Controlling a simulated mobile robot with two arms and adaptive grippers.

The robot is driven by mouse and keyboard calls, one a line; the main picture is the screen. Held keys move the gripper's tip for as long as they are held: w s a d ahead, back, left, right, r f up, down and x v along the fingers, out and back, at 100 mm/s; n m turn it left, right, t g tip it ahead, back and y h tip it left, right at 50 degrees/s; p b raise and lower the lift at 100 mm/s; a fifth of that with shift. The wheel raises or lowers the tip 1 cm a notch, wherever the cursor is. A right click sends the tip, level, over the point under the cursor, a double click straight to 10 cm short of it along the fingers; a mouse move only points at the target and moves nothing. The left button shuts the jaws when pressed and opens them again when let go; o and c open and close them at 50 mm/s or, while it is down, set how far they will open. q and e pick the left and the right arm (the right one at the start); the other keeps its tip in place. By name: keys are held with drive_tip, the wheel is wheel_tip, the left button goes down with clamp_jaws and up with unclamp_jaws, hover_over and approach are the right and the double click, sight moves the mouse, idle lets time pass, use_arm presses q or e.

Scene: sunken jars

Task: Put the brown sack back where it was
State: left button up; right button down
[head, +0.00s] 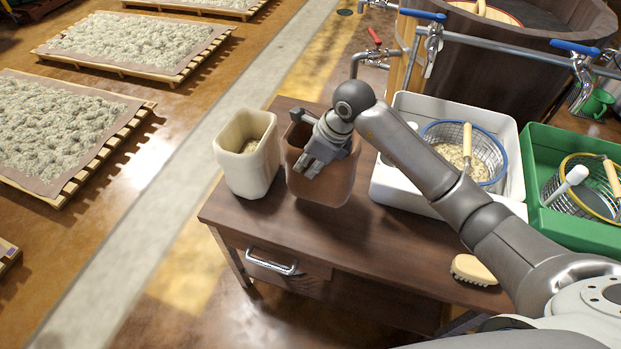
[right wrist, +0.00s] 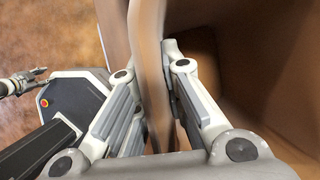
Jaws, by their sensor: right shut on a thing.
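The brown sack (head: 335,190) is an open-topped, upright bag at the left end of the dark wooden table (head: 400,245), just right of a cream sack. My right gripper (head: 318,160) reaches over it and is shut on its near wall by the rim. The right wrist view shows the pinched brown wall (right wrist: 148,60) between the fingers of the gripper (right wrist: 155,100). I cannot tell whether the sack's bottom touches the table. The gripper hides part of its opening. My left gripper (right wrist: 25,83) shows small at the left of the right wrist view, fingers apart and empty.
The cream sack (head: 248,170) stands close on the left. A white bin (head: 405,190) with a blue-rimmed basket and a green bin (head: 570,228) stand to the right. A brush (head: 473,270) lies near the front edge. The table's front middle is bare.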

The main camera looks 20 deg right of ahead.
drive_tip(key=shift+f, duration=2.2)
drive_tip(key=c, duration=2)
unclamp_jaws()
drive_tip(key=shift+f, duration=0.2)
drive_tip(key=o, duration=0.5)
drive_tip(key=shift+c, duration=0.2)
drive_tip(key=shift+r, duration=0.15)
